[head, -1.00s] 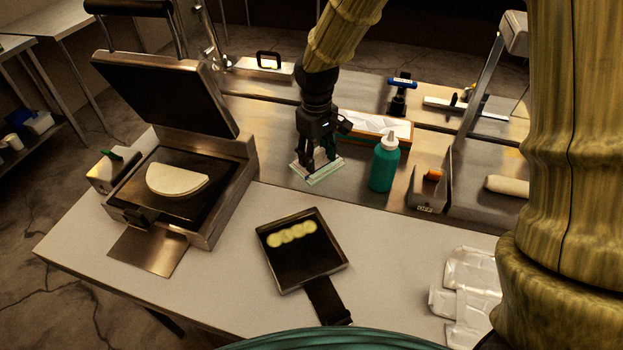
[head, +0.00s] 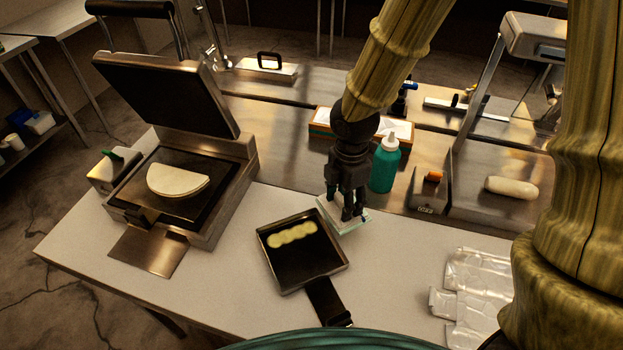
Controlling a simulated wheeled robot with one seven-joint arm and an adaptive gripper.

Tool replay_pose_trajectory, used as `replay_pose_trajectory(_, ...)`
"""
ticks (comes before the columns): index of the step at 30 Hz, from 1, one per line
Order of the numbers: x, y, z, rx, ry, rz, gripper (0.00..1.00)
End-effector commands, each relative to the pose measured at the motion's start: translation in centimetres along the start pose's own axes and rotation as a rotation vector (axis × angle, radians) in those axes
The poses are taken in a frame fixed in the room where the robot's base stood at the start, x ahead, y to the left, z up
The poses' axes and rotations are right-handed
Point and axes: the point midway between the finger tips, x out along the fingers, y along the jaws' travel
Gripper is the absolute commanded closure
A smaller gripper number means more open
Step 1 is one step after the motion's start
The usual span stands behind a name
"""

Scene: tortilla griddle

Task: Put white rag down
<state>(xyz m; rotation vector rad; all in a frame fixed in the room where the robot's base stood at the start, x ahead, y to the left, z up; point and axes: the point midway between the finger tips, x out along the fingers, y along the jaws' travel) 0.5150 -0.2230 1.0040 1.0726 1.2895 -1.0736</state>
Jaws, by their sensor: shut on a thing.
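My gripper (head: 347,213) points down near the middle of the counter, behind and to the right of the black square pan. It is shut on the white rag (head: 352,226), a small pale flat piece with greenish edges. The gripper fingers cover part of the rag. The rag is at or just above the white front worktop (head: 400,275), by its edge with the steel counter; I cannot tell whether it touches.
The square pan (head: 305,272) holds several pale slices. An open griddle press (head: 215,225) with a folded tortilla (head: 178,181) stands at left. A teal bottle (head: 385,165) stands close behind the gripper. Crumpled clear packaging (head: 475,290) lies at right. Worktop between pan and packaging is clear.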

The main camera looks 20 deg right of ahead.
Motion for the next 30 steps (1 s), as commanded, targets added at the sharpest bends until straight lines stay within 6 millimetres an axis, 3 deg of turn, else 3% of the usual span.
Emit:
replay_pose_trajectory(5,0.0,2.3,0.0,-0.011,0.001,0.001,0.83)
replay_pose_trajectory(21,0.9,12.7,0.0,-0.007,0.001,0.001,0.83)
replay_pose_trajectory(30,1.4,15.8,0.0,-0.008,0.001,0.001,0.83)
